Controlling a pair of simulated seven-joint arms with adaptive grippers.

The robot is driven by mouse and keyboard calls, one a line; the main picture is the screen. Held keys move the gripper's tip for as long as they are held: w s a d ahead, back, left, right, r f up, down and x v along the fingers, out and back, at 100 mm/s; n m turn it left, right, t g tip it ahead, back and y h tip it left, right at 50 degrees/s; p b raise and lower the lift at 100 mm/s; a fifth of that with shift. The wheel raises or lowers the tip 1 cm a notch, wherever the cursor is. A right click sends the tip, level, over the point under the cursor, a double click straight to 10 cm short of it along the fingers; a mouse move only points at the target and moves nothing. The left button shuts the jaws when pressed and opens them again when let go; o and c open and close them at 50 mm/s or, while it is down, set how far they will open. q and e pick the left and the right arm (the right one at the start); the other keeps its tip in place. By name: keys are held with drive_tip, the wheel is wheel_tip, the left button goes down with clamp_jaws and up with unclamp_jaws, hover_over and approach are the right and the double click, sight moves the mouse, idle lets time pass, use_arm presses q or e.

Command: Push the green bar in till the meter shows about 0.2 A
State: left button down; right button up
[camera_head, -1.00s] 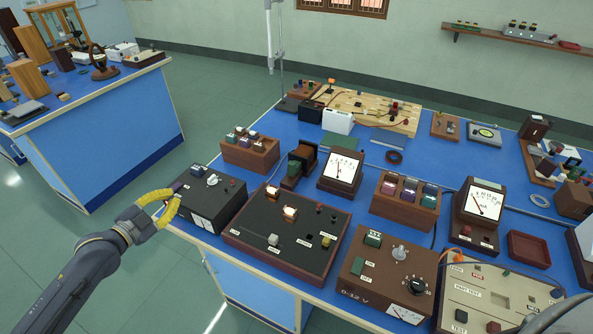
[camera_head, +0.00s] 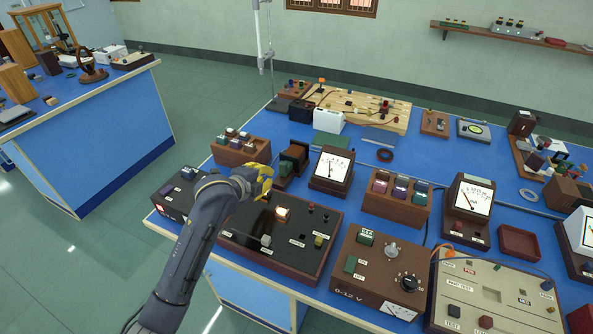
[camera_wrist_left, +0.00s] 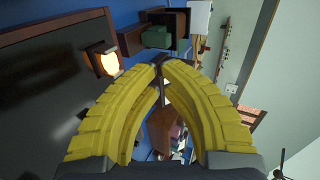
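The green bar (camera_head: 284,168) lies at a dark brown coil frame (camera_head: 294,154), partly hidden behind my left gripper in the head view. In the left wrist view the green bar (camera_wrist_left: 154,37) shows beside the frame, past the fingertips. My left gripper (camera_head: 266,172) is in front of the bar, above the rear of the black-topped box; contact cannot be told. Its yellow fingers (camera_wrist_left: 162,66) meet or nearly meet at the tips, with no held object clear. The meter (camera_head: 333,166) stands right of the bar; its red needle is near upright, scale too small to read. My right gripper is out of view.
The black-topped box (camera_head: 276,240) with a lit lamp lies below my left arm. A rack of colored blocks (camera_head: 240,148) stands left of the frame. A brown 0-12 V supply (camera_head: 376,275) and another meter (camera_head: 468,208) stand to the right.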

sight(285, 169)
use_arm(q)
drive_tip(key=shift+w+d+f, duration=0.1)
drive_tip(key=shift+w+d, duration=0.05)
drive_tip(key=shift+d, duration=0.25)
drive_tip(key=shift+w+d+f, duration=0.1)
drive_tip(key=shift+w+d, duration=0.05)
drive_tip(key=shift+d, duration=0.25)
drive_tip(key=shift+x, duration=4.6)
drive_tip(key=shift+w+a+f+y, duration=0.1)
drive_tip(key=shift+a+f+y, duration=0.1)
drive_tip(key=shift+y, duration=0.1)
